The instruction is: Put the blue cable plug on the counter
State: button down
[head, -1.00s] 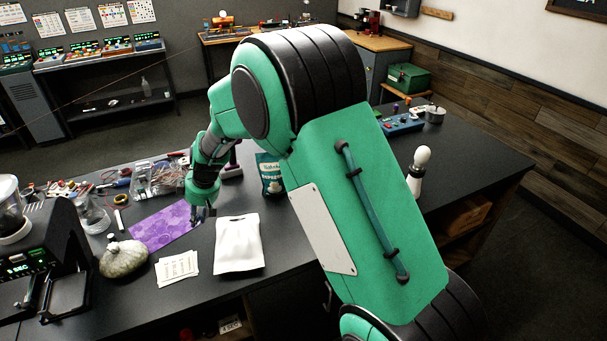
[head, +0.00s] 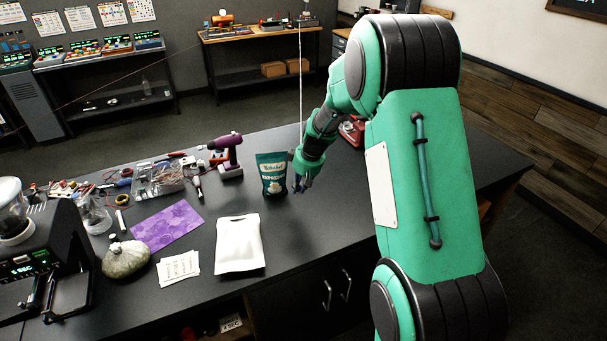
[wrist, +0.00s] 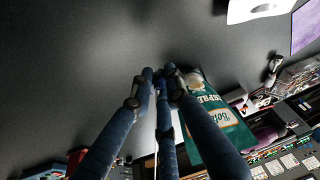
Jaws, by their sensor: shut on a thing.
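My gripper (head: 299,186) is low over the dark counter (head: 330,222), just right of a teal pouch. A thin pale cable (head: 300,75) runs up from the gripper area in the head view. It cannot be told whether the plug touches the counter.
The teal pouch (head: 272,170) stands close beside my gripper. A purple drill (head: 228,150), a white bag (head: 239,244), a purple mat (head: 168,224) and a red object (head: 352,130) are also on the counter.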

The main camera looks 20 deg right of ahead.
jog(key=s+d+m+h, duration=0.15)
jog(key=s+d, duration=0.25)
jog(key=d, duration=0.5)
jog(key=s+d+m+y, duration=0.1)
jog(key=s+d+m, duration=0.15)
jog(key=d, duration=0.65)
jog(key=shift+n+h, duration=0.25)
jog(key=shift+n, duration=0.05)
jog(key=shift+s+d+f+p, duration=0.1)
jog(key=shift+s+f+p, duration=0.1)
jog(key=shift+f, duration=1.05)
jog(key=shift+s+f+p, duration=0.1)
jog(key=shift+f+p, duration=0.05)
jog(key=shift+f, duration=1.05)
jog(key=shift+w+d+r+g+p, duration=0.15)
jog(key=shift+g+p, duration=0.15)
jog(key=shift+p, duration=0.65)
